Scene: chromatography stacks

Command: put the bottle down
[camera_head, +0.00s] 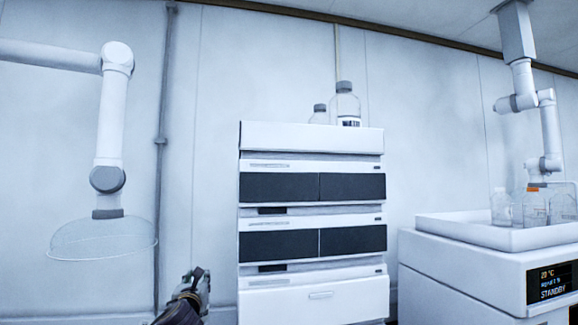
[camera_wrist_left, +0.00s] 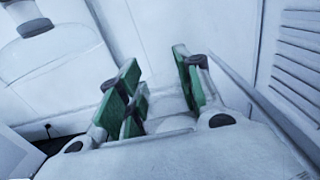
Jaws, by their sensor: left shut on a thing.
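My left gripper (camera_head: 196,280) shows at the bottom of the head view, left of the instrument stack and in front of the wall. In the left wrist view its green-padded fingers (camera_wrist_left: 158,92) stand apart, closed on a pale, clear bottle (camera_wrist_left: 165,103) that is hard to make out against the white behind it. Its cap and base cannot be told. My right gripper is in neither view.
A white instrument stack (camera_head: 312,137) carries two clear bottles (camera_head: 346,103) on top. At right, a white tray (camera_head: 450,229) on a unit reading STANDBY holds several bottles. A clear extraction hood (camera_head: 103,238) hangs at left. It also shows in the wrist view (camera_wrist_left: 50,55).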

